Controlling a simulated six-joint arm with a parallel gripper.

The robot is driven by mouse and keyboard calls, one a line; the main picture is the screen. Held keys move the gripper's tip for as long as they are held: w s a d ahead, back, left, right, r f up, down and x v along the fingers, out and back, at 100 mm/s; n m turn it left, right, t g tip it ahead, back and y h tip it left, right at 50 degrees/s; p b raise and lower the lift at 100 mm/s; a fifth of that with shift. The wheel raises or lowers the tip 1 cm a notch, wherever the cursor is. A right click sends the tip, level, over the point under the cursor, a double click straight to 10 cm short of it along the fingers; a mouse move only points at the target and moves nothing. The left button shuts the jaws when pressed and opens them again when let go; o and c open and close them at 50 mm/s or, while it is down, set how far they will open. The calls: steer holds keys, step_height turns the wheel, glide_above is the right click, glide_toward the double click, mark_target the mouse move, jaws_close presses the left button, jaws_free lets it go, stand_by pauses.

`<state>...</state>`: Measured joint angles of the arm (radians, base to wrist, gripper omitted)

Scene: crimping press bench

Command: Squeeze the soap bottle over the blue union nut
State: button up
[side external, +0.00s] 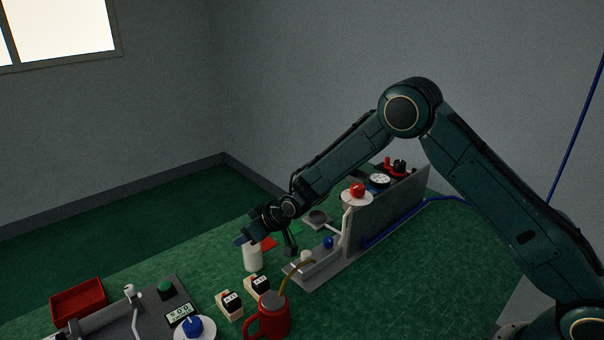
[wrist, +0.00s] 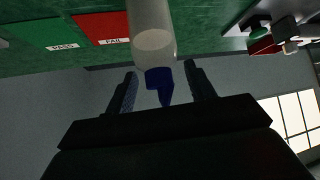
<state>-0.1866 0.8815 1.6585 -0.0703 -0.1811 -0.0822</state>
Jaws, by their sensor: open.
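The soap bottle (wrist: 152,18) has a pale, see-through body and a blue nozzle (wrist: 158,82). It stands on the green bench, and its white body shows in the side view (side external: 252,258). My gripper (side external: 268,243) is at the top of the bottle. In the wrist view my gripper (wrist: 160,70) is open, with one finger on each side of the nozzle and gaps showing on both sides. A small round blue part (side external: 328,242) lies by the grey press base; I cannot tell whether it is the union nut.
Green (wrist: 50,36) and red (wrist: 101,27) labelled mats lie near the bottle. A red mug (side external: 270,318), two small labelled blocks (side external: 230,305) and the grey press base (side external: 310,268) stand close by. A red tray (side external: 78,300) sits at the front left.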

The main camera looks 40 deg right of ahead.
jaws_close()
stand_by(0.3)
steer(key=shift+s+f, duration=0.1)
step_height(320, 180, up, 20)
stand_by(0.8)
stand_by(0.5)
